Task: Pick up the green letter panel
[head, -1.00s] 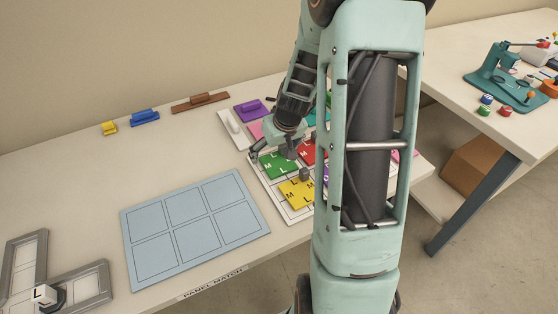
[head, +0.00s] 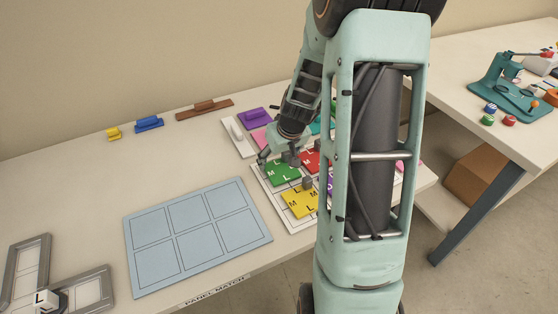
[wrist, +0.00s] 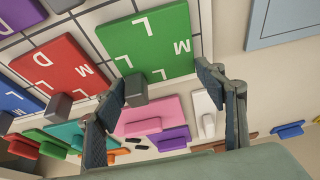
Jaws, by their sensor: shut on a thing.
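The green letter panel (head: 282,174), with white letters M and L, lies in a cell of the white gridded board (head: 268,201). It also shows in the wrist view (wrist: 150,42), with a dark grey knob (wrist: 134,88) at its near edge. My gripper (head: 278,159) is low over the panel's far side. I see no clear gap under the panel.
Yellow (head: 299,203) and red (head: 312,161) letter panels lie close beside it on the board. A blue six-cell mat (head: 197,236) is to the left. Several handled blocks, one purple (head: 254,117), stand behind. My arm hides the board's right part.

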